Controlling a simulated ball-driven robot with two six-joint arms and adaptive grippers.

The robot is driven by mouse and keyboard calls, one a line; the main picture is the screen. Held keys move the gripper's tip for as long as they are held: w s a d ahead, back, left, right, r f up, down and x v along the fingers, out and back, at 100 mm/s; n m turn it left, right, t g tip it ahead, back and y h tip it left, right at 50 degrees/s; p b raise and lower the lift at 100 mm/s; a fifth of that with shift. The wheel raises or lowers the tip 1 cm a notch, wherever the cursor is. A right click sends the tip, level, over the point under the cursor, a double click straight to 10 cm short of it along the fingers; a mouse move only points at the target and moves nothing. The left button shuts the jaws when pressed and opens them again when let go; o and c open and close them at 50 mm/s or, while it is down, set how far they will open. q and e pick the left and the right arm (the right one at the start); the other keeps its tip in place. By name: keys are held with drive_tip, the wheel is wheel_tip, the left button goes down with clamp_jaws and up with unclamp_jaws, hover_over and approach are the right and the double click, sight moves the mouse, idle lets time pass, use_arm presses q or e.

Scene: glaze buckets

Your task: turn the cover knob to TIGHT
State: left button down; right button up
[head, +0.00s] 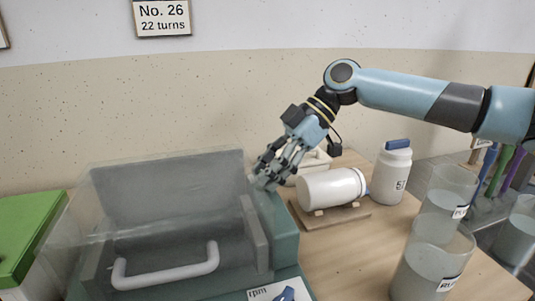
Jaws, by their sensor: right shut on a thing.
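My right gripper (265,178) reaches down from the upper right and is shut at the upper right corner of the teal machine (286,235). Its fingers cover what it holds there, which I take to be the cover knob; I cannot read its setting or the word TIGHT. The machine's clear cover (120,205), with a grey handle (168,268) at the front, is to the left of the gripper. My left gripper is not in view.
A white jar (330,188) lies on a wooden cradle (345,214) right of the machine. A white bottle with a blue cap (391,172) stands behind. Clear buckets (430,265) stand at the right. A blue dial (286,295) sits by an rpm label. A green-lidded box (25,235) is at left.

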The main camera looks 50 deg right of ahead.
drive_tip(key=m+t+h+p, duration=0.1)
drive_tip(key=m+p, duration=0.1)
drive_tip(key=p, duration=0.1)
drive_tip(key=m+t+h+p, duration=0.1)
drive_tip(key=m+p, duration=0.1)
drive_tip(key=p, duration=0.2)
drive_tip(key=m+t+h+p, duration=0.1)
drive_tip(key=m+t+p, duration=0.1)
drive_tip(key=m+p, duration=0.1)
drive_tip(key=shift+s+a+r+h+p, duration=0.2)
drive_tip(key=shift+h+p, duration=0.2)
drive_tip(key=shift+p, duration=0.15)
drive_tip(key=shift+f+m+h+p, duration=0.15)
drive_tip(key=shift+m+h+p, duration=0.25)
drive_tip(key=shift+m+p, duration=0.45)
drive_tip(key=o, duration=1.1)
